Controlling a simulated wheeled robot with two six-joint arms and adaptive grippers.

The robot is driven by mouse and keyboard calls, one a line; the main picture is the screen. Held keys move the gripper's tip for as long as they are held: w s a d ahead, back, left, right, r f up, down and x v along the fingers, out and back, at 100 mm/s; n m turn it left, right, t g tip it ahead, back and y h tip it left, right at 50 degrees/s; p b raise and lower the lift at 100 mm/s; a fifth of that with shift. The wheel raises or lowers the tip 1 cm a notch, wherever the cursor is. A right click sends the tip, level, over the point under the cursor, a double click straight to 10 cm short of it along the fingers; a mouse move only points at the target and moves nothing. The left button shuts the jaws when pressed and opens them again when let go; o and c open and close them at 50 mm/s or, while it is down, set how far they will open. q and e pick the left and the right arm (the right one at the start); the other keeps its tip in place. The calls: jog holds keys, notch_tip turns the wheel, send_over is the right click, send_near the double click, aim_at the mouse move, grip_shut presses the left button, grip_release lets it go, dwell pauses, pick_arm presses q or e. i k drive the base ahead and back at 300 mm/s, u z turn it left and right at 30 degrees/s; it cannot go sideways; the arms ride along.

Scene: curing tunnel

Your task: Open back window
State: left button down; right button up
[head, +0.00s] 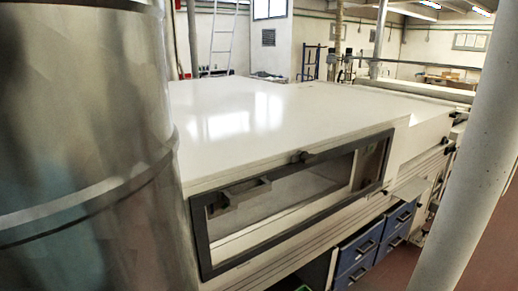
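A long white machine, the curing tunnel (270,120), fills the middle of the head view. A window with a dark grey frame (205,245) is set in its near side. The window looks closed, with its frame lying along the side panel. A small dark knob (303,157) sits at the middle of its top edge. A pale interior shows through the pane. I cannot tell from this view whether this is the back window. Neither of my grippers shows.
A large shiny metal duct (85,150) blocks the left side. A pale slanted post (470,170) stands at the right. Blue drawers (358,258) sit below the machine. Some reddish floor (490,262) is clear at the lower right. A ladder (222,40) stands behind the machine.

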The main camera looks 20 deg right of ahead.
aim_at(235, 193)
jog(key=k, duration=0.5)
jog(key=z, duration=2.1)
jog(key=i, duration=1.3)
jog(key=u, duration=2.25)
